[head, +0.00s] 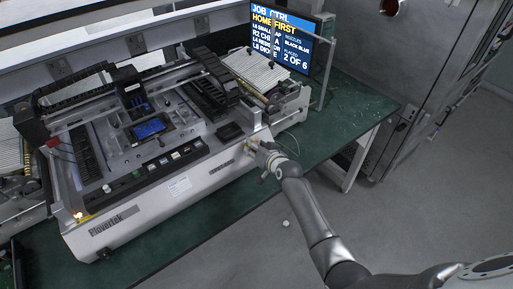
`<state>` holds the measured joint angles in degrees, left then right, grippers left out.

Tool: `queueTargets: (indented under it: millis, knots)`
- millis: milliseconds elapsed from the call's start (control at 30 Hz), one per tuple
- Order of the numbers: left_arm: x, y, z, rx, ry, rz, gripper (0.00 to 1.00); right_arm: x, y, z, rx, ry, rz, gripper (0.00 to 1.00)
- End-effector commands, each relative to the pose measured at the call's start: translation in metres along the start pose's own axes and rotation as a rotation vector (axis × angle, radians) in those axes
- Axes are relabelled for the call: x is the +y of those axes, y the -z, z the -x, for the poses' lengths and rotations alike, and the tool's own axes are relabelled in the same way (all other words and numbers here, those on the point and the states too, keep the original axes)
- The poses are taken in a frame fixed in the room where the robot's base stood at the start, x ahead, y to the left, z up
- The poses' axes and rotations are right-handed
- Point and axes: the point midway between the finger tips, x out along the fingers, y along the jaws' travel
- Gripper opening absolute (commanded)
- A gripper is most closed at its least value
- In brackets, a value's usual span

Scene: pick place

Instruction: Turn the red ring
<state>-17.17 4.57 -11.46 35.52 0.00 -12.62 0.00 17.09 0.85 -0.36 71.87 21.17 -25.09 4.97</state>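The pick-and-place machine (140,218), marked "Plovertek", stands on a green bench. My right arm comes in from the right, and its gripper (254,149) is at the machine's right front corner, at or very near the front face. A small yellowish patch shows beside the fingertips. The fingers are too small and partly covered by the wrist, so I cannot tell whether they are open or shut. No red ring can be made out at this corner; the gripper may hide it. A small red part (53,142) sits at the machine's left end, its shape unclear. My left gripper is not in view.
A monitor (281,34) reads "HOME FIRST" and "2 OF 6". A feeder bank (262,78) stands behind the machine's right side. The green bench top (345,112) is mostly bare at right. A grey cabinet (405,70) stands beyond it. A small white object (286,223) lies on the floor.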

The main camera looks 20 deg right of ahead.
Motion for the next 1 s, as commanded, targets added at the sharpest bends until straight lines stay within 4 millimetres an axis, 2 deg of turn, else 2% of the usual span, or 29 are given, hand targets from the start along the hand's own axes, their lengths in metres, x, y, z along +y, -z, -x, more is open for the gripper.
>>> queueTargets:
  millis: [33,100,567,767,1000]
  knots:
    - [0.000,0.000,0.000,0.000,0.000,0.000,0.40,0.000,0.000,0.000,0.000,0.000,0.000,0.49]
    - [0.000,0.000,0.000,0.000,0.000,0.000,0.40,0.000,0.000,0.000,0.000,0.000,0.001,0.58]
    - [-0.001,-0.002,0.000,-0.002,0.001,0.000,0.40,0.000,0.000,0.006,0.000,0.001,0.001,0.58]
    - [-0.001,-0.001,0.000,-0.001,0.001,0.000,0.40,0.000,-0.001,0.028,0.000,0.000,0.002,0.58]
    - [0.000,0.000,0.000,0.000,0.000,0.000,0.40,0.001,-0.001,0.065,0.000,0.000,0.001,0.58]
